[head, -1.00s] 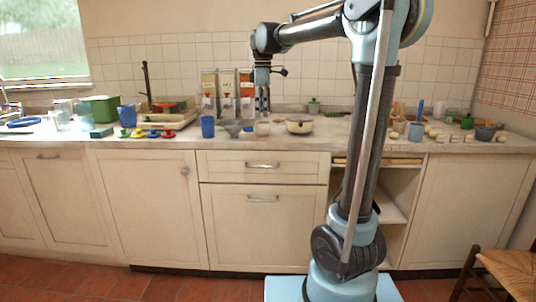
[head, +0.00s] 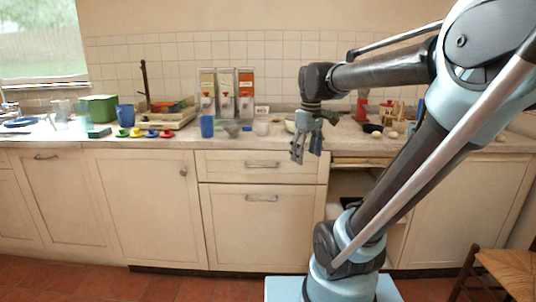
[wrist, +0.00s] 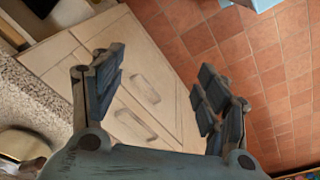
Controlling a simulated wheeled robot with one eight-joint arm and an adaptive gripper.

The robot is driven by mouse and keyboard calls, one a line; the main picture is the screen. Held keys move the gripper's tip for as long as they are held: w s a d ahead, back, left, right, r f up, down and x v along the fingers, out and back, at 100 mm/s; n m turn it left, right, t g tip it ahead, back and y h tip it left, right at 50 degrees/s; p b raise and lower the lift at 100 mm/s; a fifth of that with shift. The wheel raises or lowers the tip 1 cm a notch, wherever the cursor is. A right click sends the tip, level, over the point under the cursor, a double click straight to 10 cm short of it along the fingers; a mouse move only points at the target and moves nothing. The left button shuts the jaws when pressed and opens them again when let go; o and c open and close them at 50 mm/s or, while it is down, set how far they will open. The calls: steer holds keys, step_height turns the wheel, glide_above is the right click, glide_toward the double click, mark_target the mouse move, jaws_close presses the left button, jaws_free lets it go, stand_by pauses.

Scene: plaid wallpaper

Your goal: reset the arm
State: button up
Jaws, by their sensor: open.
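My gripper (head: 307,150) hangs in front of the counter's front edge in the head view, pointing down, near the right end of the drawers. In the wrist view my gripper (wrist: 160,95) has its two fingers wide apart with nothing between them. Beyond the fingers are the cabinet fronts (wrist: 140,65) and the tiled floor (wrist: 260,60). My arm leans to the right in the head view and hides part of the right counter and the open shelf.
The counter (head: 180,142) carries a blue cup (head: 207,126), several coloured small items, a green box (head: 98,108) and three dispensers (head: 227,92). A pale bowl (head: 290,125) stands just behind my gripper. A chair (head: 500,270) stands at the lower right. The floor in front is clear.

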steer(key=s+d+f+m, duration=0.3)
steer(key=s+f+m, duration=0.1)
steer(key=s+f, duration=0.3)
steer(key=s+d+f+m+t, duration=0.1)
steer(key=s+d+f+m, duration=0.2)
steer(key=s+f, duration=0.4)
step_height(320, 180, down, 4)
steer(key=shift+r+m, duration=0.25)
steer(key=shift+m, duration=0.25)
steer(key=shift+w+f, duration=0.2)
steer(key=shift+w, duration=0.2)
